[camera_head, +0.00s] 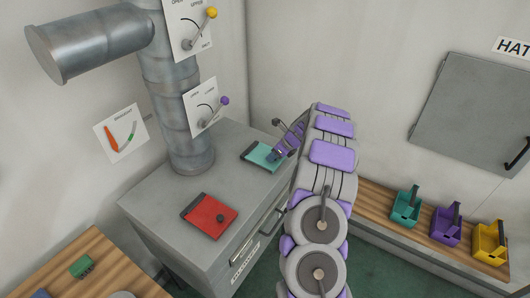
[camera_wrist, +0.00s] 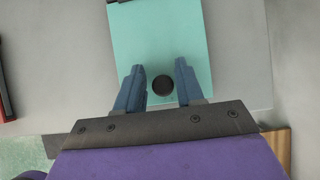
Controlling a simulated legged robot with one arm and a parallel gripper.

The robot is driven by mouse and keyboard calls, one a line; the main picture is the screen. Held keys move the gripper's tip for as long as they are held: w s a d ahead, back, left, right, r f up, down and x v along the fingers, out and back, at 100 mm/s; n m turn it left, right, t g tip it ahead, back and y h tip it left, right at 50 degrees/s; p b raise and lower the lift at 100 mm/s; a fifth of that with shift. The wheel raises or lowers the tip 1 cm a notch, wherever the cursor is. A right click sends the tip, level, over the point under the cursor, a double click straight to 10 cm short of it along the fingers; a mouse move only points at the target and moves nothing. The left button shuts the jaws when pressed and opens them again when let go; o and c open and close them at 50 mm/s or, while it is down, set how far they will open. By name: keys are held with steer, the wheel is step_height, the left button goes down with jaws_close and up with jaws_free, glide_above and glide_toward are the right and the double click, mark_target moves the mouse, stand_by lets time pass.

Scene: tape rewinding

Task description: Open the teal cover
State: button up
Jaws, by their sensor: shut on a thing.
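The teal cover (camera_head: 257,157) lies flat on top of the grey cabinet, at its back right corner. It also fills the upper middle of the wrist view (camera_wrist: 165,35), with a round black knob (camera_wrist: 163,85) near its near edge. My gripper (camera_head: 277,154) is at the near right part of the cover. The finger contact itself is hard to see. My arm hides part of the cabinet's right side.
A metal pipe (camera_head: 170,85) with lever panels rises behind. Teal, purple and yellow bins (camera_head: 446,227) stand on a wooden bench at right. A grey hatch (camera_head: 470,110) is on the wall.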

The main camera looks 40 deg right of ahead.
steer(key=shift+s+d+f+g+p, duration=0.2)
steer(key=shift+s+f+g+p, duration=0.15)
steer(key=shift+p, duration=0.35)
steer(key=shift+c, duration=0.9)
steer(key=shift+w+d+r+g+h+p, duration=0.15)
steer(key=shift+w+r+g+p, duration=0.15)
steer(key=shift+p, duration=1.2)
steer(key=shift+w+r+g+h+p, duration=0.15)
steer(key=shift+r+p, duration=0.25)
steer(key=shift+p, duration=1.05)
steer(key=shift+c, duration=0.2)
